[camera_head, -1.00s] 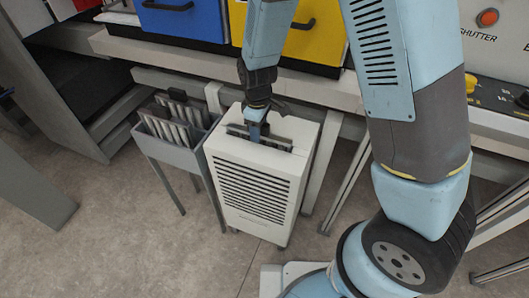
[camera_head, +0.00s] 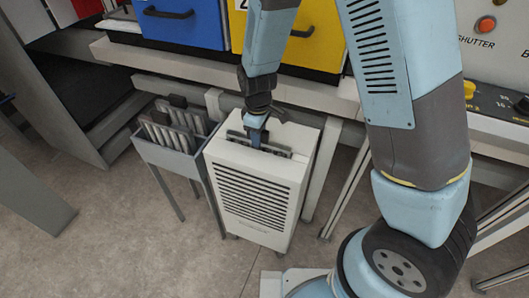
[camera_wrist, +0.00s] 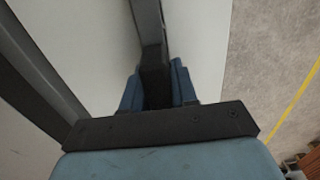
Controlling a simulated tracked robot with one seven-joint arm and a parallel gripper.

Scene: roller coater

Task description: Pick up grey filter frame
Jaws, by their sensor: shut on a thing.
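A white louvred box unit (camera_head: 262,193) stands on the floor in the head view, with a slot in its top. The top edge of a grey filter frame (camera_head: 275,151) shows in that slot; the rest of it is hidden inside the unit. My gripper (camera_head: 256,141) points down at the slot from above. In the wrist view, the blue fingers of my gripper (camera_wrist: 157,88) are closed on both sides of the frame's dark upright tab (camera_wrist: 150,45).
A grey stand (camera_head: 168,157) with several filter frames (camera_head: 165,130) is left of the unit. A bench edge (camera_head: 200,66) with blue and yellow drawers (camera_head: 312,32) runs behind and above. Bench legs (camera_head: 345,190) are at right. Floor (camera_head: 140,230) in front is clear.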

